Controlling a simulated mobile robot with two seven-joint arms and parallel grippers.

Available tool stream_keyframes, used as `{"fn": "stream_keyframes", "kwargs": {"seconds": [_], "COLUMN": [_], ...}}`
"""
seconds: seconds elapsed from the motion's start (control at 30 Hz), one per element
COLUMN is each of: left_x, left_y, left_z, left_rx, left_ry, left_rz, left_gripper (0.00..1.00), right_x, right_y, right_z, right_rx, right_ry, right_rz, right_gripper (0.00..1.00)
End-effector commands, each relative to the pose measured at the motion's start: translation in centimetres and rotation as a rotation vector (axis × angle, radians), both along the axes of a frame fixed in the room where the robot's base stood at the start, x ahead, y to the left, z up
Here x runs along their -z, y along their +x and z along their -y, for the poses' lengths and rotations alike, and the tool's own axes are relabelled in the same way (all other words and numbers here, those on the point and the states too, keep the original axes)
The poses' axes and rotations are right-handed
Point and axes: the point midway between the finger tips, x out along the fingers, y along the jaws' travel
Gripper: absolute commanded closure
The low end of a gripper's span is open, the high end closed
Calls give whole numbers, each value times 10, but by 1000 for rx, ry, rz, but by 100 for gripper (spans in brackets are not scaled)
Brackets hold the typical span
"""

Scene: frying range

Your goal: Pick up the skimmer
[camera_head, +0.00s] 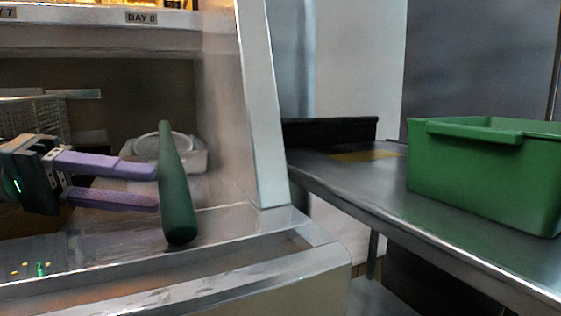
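A dark green, thick handle (175,195), which looks like the skimmer's handle, stands steeply at the left of the head view, its wide end low at the steel ledge. The skimmer's head cannot be made out clearly. My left gripper (157,187) comes in from the left with two purple fingers spread apart, one above the other. Their tips reach the left edge of the handle in the picture. Nothing shows between the fingers, and I cannot tell whether they touch the handle. My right gripper is not in view.
A pale container with a round rim (192,155) sits behind the handle. A wire basket (40,120) is at the far left. A steel post (262,110) rises right of the handle. A green bin (480,175) stands on the steel counter (375,190) at right.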

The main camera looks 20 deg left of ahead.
Motion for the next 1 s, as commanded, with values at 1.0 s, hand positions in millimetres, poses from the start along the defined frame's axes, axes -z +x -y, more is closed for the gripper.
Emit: {"fn": "stream_keyframes", "kwargs": {"seconds": [1.0], "left_x": [7], "left_y": [43], "left_z": [62], "left_rx": [2], "left_ry": [1], "left_rz": [-2], "left_gripper": [76], "right_x": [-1], "right_y": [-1], "right_z": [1], "right_rx": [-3], "right_ry": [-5], "right_rz": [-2], "right_gripper": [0]}}
